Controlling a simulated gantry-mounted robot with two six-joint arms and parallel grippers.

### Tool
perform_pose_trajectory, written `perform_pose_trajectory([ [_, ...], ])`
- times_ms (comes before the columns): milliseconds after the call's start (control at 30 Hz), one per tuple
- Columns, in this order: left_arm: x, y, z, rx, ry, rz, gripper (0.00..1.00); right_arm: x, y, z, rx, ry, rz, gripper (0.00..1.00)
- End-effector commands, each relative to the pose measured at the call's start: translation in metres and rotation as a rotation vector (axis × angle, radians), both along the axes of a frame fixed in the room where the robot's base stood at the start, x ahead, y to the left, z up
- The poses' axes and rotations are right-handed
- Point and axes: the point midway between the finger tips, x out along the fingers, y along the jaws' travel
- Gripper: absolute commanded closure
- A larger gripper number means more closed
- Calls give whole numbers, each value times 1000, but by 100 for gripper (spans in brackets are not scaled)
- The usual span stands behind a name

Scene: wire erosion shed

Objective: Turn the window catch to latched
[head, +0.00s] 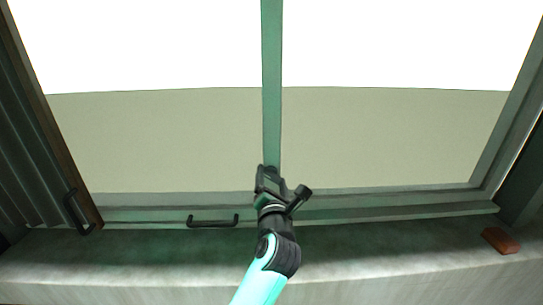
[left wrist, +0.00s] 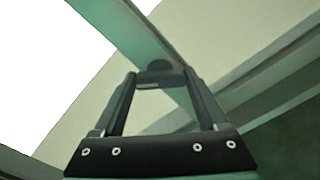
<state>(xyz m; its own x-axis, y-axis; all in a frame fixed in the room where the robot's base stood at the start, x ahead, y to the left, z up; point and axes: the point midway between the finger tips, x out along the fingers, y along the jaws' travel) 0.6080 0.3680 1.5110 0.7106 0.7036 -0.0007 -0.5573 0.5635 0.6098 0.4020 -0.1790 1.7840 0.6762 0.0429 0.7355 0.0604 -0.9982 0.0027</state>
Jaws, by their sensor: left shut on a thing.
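The window catch (left wrist: 158,68) is a small dark piece at the foot of the green centre bar (head: 272,80). In the left wrist view it shows between my fingertips, with a rounded dark end just beyond them. My left gripper (head: 268,172) reaches up from the bottom of the head view to the lower end of the bar. Its fingers, also in the left wrist view (left wrist: 160,80), are shut on the catch. In the head view the gripper mostly hides the catch, and I cannot tell its exact angle. My right gripper is not in view.
A black bar handle (head: 212,222) is on the lower frame, left of my gripper. Another dark handle (head: 76,212) is at the far left. A reddish-brown block (head: 500,240) lies on the sill (head: 400,250) at the right. The sill between is clear.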

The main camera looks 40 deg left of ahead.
Motion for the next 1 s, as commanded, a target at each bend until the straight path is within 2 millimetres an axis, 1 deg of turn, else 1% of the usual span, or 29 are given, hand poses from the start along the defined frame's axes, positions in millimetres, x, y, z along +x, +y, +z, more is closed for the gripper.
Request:
perform_pose_trajectory([
  [33,0,0,12,31,36,0,81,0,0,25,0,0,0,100],
  [200,0,0,9,146,147,0,81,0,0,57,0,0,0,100],
  [300,0,0,7,214,213,-1,81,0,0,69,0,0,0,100],
  [500,1,0,2,348,342,0,81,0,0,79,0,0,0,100],
  [800,1,-1,-1,525,517,0,81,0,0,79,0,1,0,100],
  [1000,1,0,-1,605,597,0,81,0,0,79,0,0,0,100],
])
